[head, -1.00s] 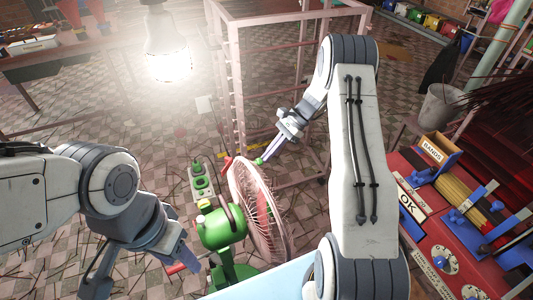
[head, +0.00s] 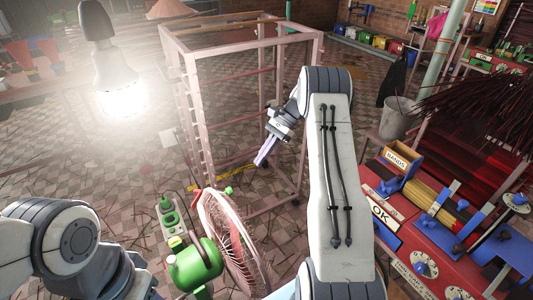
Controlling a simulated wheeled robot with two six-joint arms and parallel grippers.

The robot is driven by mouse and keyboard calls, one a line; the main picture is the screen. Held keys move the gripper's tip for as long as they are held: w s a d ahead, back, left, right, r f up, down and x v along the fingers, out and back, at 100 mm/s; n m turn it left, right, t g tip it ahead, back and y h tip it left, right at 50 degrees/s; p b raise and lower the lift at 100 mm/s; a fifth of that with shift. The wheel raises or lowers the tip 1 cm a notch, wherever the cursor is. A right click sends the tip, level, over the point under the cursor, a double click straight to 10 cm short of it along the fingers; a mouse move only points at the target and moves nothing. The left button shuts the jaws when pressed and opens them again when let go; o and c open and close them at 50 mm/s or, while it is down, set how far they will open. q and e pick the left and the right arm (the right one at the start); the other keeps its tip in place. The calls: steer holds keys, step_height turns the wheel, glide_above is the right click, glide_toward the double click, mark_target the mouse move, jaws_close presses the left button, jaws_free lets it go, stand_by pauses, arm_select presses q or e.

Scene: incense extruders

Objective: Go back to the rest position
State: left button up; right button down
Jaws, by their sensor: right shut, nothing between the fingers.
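My right gripper (head: 264,153) is shut and empty. It hangs in the air in front of the pink metal rack, above and to the right of the fan. My right arm rises from the bottom of the view and bends over to the left at the top. My left arm (head: 65,245) comes in at the lower left. The left fingertips are not clearly seen, as that hand lies low at the bottom edge.
A green fan (head: 196,266) with a pinkish cage stands between my arms. A green-buttoned control box (head: 168,216) lies beside it. A pink rack (head: 192,110) stands behind. A red machine bench (head: 405,235) with a box marked BANDS (head: 397,160) is at right. A lit lamp (head: 120,95) hangs upper left.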

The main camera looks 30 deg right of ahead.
steer(key=s+a+r+n+h, duration=0.1)
steer(key=s+a+r+n, duration=0.1)
steer(key=a, duration=0.5)
steer(key=s+a+r+n+g+h, duration=0.1)
steer(key=s+a+r+n+h, duration=0.1)
steer(key=a, duration=0.5)
steer(key=s+a+r+n+g+h, duration=0.1)
steer(key=s+a+r+n+h, duration=0.1)
steer(key=s+a+r+n, duration=0.2)
steer(key=shift+a+r+n, duration=0.4)
steer(key=shift+a+n, duration=0.15)
steer(key=shift+a, duration=0.25)
steer(key=shift+a+r+n, duration=0.35)
steer(key=shift+a+n, duration=0.2)
steer(key=shift+a, duration=0.25)
steer(key=s+a+n+t+h, duration=0.1)
steer(key=s+a+n, duration=0.2)
steer(key=s+n, duration=0.4)
steer(key=s+a+f+n+t+h, duration=0.1)
steer(key=s+n, duration=0.5)
steer(key=s, duration=1)
steer(key=shift+a+n+t+h, duration=0.4)
steer(key=shift+a+t+h, duration=0.1)
steer(key=shift+a, duration=0.65)
